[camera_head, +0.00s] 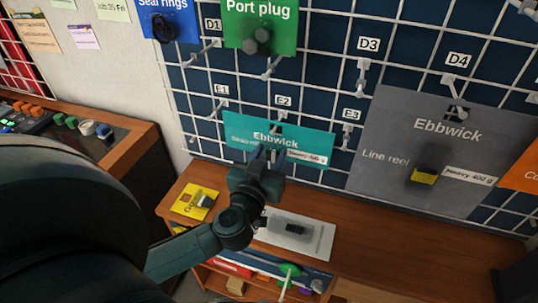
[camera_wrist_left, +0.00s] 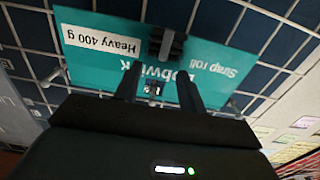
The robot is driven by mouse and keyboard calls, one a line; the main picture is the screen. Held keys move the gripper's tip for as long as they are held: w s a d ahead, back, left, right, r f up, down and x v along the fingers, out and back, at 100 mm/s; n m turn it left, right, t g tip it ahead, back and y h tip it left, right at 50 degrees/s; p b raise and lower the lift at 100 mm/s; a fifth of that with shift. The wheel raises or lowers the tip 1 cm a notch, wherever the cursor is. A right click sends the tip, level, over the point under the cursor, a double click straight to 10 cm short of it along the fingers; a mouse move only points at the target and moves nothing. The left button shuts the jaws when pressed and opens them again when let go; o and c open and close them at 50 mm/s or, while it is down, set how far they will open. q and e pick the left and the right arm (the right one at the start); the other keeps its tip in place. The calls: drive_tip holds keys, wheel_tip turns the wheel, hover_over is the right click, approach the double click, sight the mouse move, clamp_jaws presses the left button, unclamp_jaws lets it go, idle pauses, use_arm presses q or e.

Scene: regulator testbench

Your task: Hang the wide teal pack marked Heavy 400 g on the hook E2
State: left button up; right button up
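The wide teal pack (camera_head: 240,131), marked Heavy 400 g, is against the wire grid below the E2 label (camera_head: 283,101). In the left wrist view the pack (camera_wrist_left: 215,52) appears upside down, with its dark strap roll (camera_wrist_left: 166,43) on the front. Its dark hanging slot (camera_wrist_left: 153,88) shows between my fingers, with a pale bit in it that looks like the hook. My left gripper (camera_head: 264,155) is in front of the pack, its fingers (camera_wrist_left: 158,75) apart with nothing clearly held between them. My right gripper is out of view.
A grey Ebbwick line reel pack (camera_head: 400,150) hangs on D4 to the right. A green Port plug pack (camera_head: 262,22) hangs above. Hook E3 (camera_head: 347,137) looks empty.

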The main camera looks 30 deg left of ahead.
use_arm(q)
drive_tip(key=o, duration=0.5)
drive_tip(key=shift+o, duration=0.2)
drive_tip(key=shift+f, duration=0.1)
drive_tip(key=v, duration=1.3)
drive_tip(key=w+d+m+t+h, duration=0.1)
drive_tip(key=d+m+t+h, duration=0.1)
drive_tip(key=d+m+h, duration=0.4)
drive_tip(key=s+d+f+g+h, duration=0.1)
drive_tip(key=s+d+f+g, duration=0.2)
drive_tip(key=f+g, duration=0.5)
wheel_tip(320, 180, down, 11)
drive_tip(key=shift+g+h, duration=0.4)
drive_tip(key=shift+d, duration=0.15)
